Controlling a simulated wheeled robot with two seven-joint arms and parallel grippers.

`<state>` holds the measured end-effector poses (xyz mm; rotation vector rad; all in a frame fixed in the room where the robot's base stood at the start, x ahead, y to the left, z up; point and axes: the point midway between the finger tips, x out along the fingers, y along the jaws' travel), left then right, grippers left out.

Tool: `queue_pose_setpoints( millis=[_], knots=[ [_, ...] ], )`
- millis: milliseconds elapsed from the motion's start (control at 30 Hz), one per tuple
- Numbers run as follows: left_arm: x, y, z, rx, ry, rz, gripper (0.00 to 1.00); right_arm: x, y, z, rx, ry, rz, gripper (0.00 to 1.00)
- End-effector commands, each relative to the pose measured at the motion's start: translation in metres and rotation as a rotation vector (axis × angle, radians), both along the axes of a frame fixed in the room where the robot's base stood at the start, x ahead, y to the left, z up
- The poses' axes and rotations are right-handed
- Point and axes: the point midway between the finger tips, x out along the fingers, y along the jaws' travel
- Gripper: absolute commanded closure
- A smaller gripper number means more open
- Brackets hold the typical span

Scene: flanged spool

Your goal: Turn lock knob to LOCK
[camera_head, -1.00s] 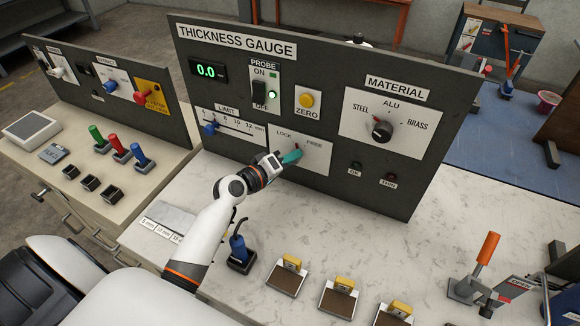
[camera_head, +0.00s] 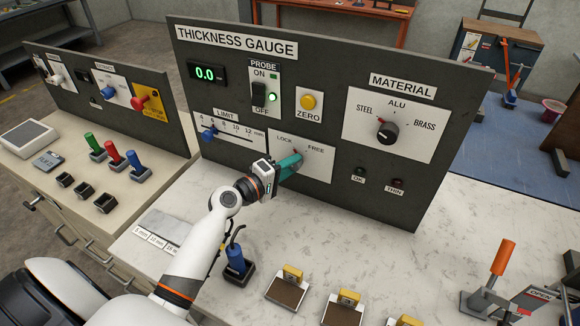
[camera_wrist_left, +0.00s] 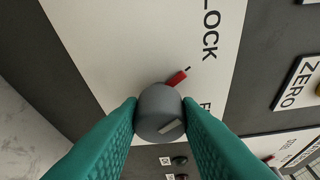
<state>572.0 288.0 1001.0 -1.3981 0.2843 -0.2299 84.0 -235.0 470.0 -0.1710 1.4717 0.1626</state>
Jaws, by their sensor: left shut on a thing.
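The lock knob (camera_wrist_left: 158,112) is a grey round knob with a red pointer (camera_wrist_left: 176,77) in the left wrist view. The pointer aims between the LOCK label (camera_wrist_left: 210,36) and the F of FREE, at a small dark mark. My left gripper (camera_wrist_left: 159,118) is shut on the knob, with one teal finger on each side. In the head view my left gripper (camera_head: 288,167) is at the LOCK/FREE plate (camera_head: 318,163), and its fingers hide most of the knob. My right gripper is out of view.
The dark upright panel (camera_head: 400,200) also carries the limit slider (camera_head: 209,133), probe switch (camera_head: 258,94), yellow ZERO button (camera_head: 308,101) and material knob (camera_head: 387,131). A blue-handled tool (camera_head: 236,258) stands below my left arm.

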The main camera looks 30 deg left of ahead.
Motion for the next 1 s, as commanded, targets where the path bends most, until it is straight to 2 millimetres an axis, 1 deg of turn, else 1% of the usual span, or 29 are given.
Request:
queue_pose_setpoints(
  millis=[167, 200, 300, 567, 667, 767, 1000],
  knots=[
    [0.000, 0.000, 0.000, -0.003, 0.001, 0.000, 0.93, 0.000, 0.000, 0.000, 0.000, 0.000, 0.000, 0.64],
    [0.000, 0.000, 0.000, -0.003, 0.001, 0.000, 0.64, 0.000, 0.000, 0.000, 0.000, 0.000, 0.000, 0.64],
    [0.000, 0.000, 0.000, -0.002, 0.001, 0.000, 0.48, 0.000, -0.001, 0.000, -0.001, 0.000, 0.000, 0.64],
    [0.000, 0.000, 0.000, -0.001, 0.000, 0.000, 0.48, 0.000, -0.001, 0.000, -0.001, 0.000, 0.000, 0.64],
    [-0.005, 0.002, -0.001, 0.000, 0.001, 0.000, 0.48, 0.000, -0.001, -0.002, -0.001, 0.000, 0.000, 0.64],
    [-0.017, 0.006, -0.002, 0.002, 0.001, 0.001, 0.48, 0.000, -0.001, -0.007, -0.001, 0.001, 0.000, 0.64],
    [-0.066, 0.023, -0.001, 0.003, 0.003, 0.000, 0.48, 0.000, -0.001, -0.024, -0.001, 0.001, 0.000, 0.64]
  ],
)
